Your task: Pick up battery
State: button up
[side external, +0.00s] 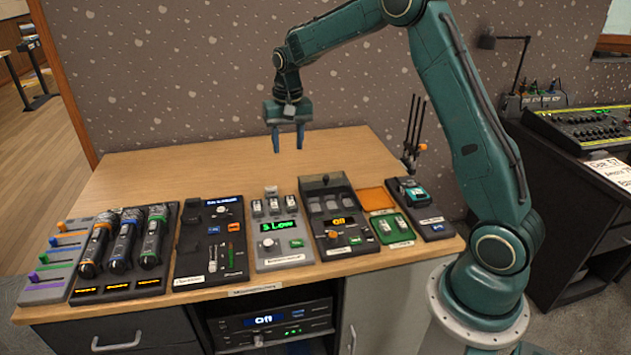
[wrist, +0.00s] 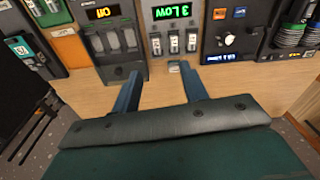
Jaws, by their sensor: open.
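Several small grey-white battery-like blocks are in view, and I cannot tell which one the task means. Three upright blocks (side external: 273,206) stand in a row on the grey unit with the green "3 Low" display (side external: 284,258); they also show in the wrist view (wrist: 174,44). A fourth small block (side external: 271,190) sits at that unit's back edge, also seen in the wrist view (wrist: 174,66). Another pale block (side external: 386,226) lies in a green tray (side external: 401,235). My gripper (side external: 287,148) is open and empty, pointing down above the back of the table; its fingers also show in the wrist view (wrist: 160,76).
A dark fader unit (side external: 318,205) with an "Off" display stands right of the grey unit. An orange tray (side external: 376,199), microphones (side external: 122,245) and colored faders (side external: 58,255) line the table. The wooden tabletop (side external: 180,165) behind is clear.

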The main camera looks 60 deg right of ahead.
jog(key=m, duration=0.1)
send_over(291, 201)
notch_tip(291, 201, down, 7)
jog(key=shift+g, duration=0.4)
jog(key=shift+s+a+f, duration=0.1)
jog(key=shift+f, duration=2.15)
jog(key=shift+a+f, duration=0.1)
jog(key=shift+f, duration=2.1)
jog(key=shift+f, duration=0.1)
jog(key=shift+d+f, duration=0.1)
jog(key=shift+f, duration=2.4)
grip_shut()
